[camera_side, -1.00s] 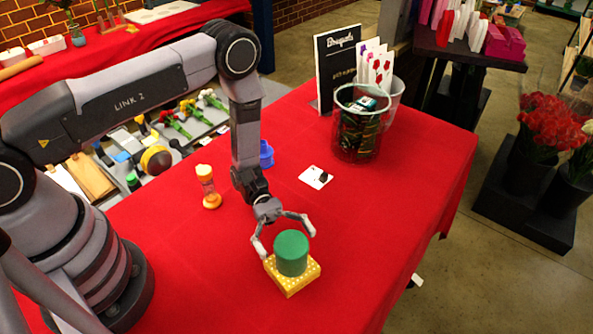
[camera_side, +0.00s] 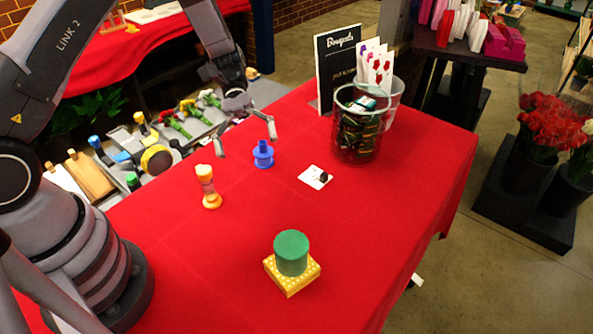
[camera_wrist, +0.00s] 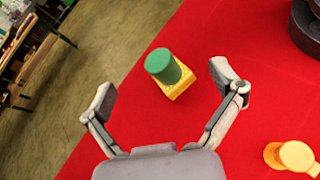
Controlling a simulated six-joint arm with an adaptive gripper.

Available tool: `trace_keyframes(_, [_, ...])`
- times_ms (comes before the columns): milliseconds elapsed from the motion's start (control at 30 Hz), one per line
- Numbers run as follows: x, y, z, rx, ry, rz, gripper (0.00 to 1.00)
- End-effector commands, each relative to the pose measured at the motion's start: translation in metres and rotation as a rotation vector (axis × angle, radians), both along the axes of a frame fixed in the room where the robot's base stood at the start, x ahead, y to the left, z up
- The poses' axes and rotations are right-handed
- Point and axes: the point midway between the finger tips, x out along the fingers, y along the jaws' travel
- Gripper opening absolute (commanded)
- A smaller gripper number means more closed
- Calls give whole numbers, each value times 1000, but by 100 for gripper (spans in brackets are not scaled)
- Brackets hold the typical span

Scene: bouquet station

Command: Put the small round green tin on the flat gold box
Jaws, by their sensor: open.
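The small round green tin (camera_side: 291,251) stands upright on top of the flat gold box (camera_side: 291,283), which has pale dots and lies on the red table. In the wrist view the tin (camera_wrist: 163,65) and the gold box (camera_wrist: 178,88) show beyond my fingers. My gripper (camera_side: 246,146) is open and empty, raised well away from the tin, toward the back left of the table near the blue spool. In the wrist view the fingertips (camera_wrist: 163,88) are spread wide with nothing between them.
A white card (camera_side: 316,177) lies near a clear bin (camera_side: 358,125) and a black sign (camera_side: 336,65). The table around the gold box is clear.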

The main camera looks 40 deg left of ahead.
Motion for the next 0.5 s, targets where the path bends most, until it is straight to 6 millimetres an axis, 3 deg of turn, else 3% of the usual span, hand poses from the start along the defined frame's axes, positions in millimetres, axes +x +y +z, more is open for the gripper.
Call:
trace_keyframes(33, [-5,5,26,43,-90,-40,92])
trace_keyframes(200, [-34,26,90,204,-375,-168,92])
trace_keyframes(500, [-101,69,170,512,-897,-340,92])
